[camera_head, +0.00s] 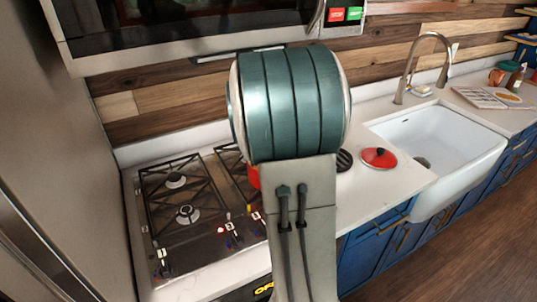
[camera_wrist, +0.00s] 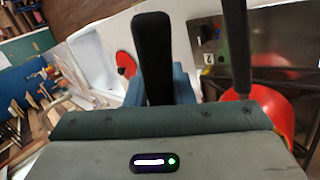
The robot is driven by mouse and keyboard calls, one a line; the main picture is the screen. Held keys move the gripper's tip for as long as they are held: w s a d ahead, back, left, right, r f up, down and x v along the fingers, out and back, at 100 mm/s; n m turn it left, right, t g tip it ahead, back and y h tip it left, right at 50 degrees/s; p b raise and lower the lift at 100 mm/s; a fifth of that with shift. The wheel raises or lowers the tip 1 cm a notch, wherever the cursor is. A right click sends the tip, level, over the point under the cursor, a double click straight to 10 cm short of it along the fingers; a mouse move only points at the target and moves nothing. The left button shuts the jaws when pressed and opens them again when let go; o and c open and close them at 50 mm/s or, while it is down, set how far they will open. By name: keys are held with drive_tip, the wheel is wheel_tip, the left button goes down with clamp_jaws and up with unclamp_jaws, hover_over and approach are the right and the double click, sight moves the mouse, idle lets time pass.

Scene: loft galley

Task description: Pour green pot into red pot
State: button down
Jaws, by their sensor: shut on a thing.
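My gripper (camera_wrist: 159,88) shows in the wrist view, its blue fingers on either side of a thick black handle (camera_wrist: 152,45). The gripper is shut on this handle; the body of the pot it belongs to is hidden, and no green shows. The red pot (camera_wrist: 270,108) is at the right of the wrist view, partly behind my gripper housing, with a thin dark handle (camera_wrist: 236,45). In the head view my arm covers the gripper and most of the red pot (camera_head: 253,178), which shows only as a sliver by the stove.
The stove (camera_head: 190,215) is left of my arm. A red lid (camera_head: 379,157) lies on the white counter (camera_head: 392,187), left of the white sink (camera_head: 440,150) with its tall faucet (camera_head: 404,75). A microwave (camera_head: 190,30) hangs above. A tray (camera_head: 485,97) is at far right.

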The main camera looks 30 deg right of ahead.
drive_tip(key=shift+w+a+r+h+b, duration=0.1)
drive_tip(key=shift+a+r+h+b, duration=0.25)
drive_tip(key=shift+h, duration=0.25)
drive_tip(key=shift+w+a+f+g+h+b, duration=0.1)
drive_tip(key=shift+a+f+g+h+b, duration=0.3)
drive_tip(key=shift+h+b, duration=0.5)
drive_tip(key=shift+w+a+f+g+h+b, duration=0.1)
drive_tip(key=shift+a+f+g+h+b, duration=0.15)
drive_tip(key=shift+f+h+b, duration=0.45)
idle(1.2)
drive_tip(key=shift+w+a+r+g+h+b, duration=0.2)
drive_tip(key=shift+a+r+h+b, duration=0.25)
drive_tip(key=shift+h, duration=0.55)
idle(0.4)
drive_tip(key=shift+w+a+r+g+h+b, duration=0.1)
drive_tip(key=shift+w+a+g+h+b, duration=0.1)
drive_tip(key=shift+a+h+b, duration=0.25)
drive_tip(key=shift+w+a+r+g+h+b, duration=0.15)
drive_tip(key=shift+a+h+b, duration=0.1)
drive_tip(key=shift+a, duration=0.4)
drive_tip(key=shift+w+a+g+h+b, duration=0.15)
drive_tip(key=shift+a+g+h+b, duration=0.3)
drive_tip(key=shift+h+b, duration=0.6)
idle(1.0)
